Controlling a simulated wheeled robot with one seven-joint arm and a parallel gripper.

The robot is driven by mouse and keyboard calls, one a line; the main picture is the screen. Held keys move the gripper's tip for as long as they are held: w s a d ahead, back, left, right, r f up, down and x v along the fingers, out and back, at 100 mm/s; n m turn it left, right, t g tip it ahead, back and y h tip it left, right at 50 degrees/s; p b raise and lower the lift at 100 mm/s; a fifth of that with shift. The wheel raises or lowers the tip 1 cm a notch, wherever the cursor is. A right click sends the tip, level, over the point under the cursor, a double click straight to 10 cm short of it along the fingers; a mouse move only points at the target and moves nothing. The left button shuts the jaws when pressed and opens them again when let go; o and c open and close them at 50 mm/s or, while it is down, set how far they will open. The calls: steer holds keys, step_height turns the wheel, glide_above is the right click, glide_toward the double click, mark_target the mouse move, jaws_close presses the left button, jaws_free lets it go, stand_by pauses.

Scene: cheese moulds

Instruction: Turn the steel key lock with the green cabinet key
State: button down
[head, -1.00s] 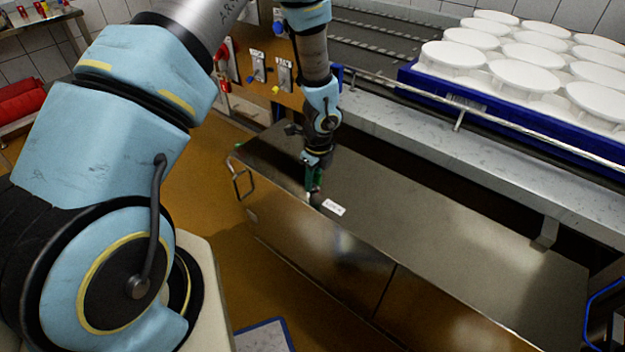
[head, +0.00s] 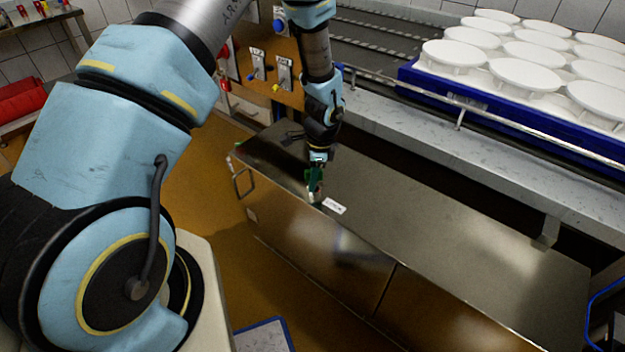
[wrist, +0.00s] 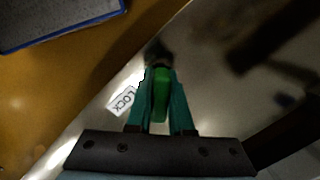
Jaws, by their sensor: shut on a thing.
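My gripper (head: 315,190) is over the front edge of the steel cabinet top (head: 430,235), pointing down. In the wrist view its teal fingers (wrist: 160,95) are shut on the green key (wrist: 161,92). The key's lower end meets a dark round spot (wrist: 158,52), which seems to be the lock; I cannot tell whether the key is inside it. A white label reading LOCK (wrist: 122,101) lies just beside the fingers, and it also shows in the head view (head: 334,206). The lock itself is mostly hidden by the gripper in the head view.
A blue crate (head: 440,88) of white round moulds (head: 525,74) stands on the conveyor behind the cabinet. A metal rail (head: 490,125) runs along it. A switch panel (head: 270,70) is at the back. The cabinet top to the right is clear.

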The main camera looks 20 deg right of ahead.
steer(key=shift+n, duration=0.3)
steer(key=n, duration=0.5)
steer(key=shift+n+g, duration=0.3)
steer(key=n, duration=0.3)
steer(key=shift+s, duration=0.15)
steer(key=shift+n, duration=0.4)
steer(key=n, duration=0.3)
steer(key=shift+n+g, duration=0.3)
steer(key=shift+g, duration=0.1)
steer(key=c, duration=0.7)
jaws_free()
steer(key=shift+c, duration=0.2)
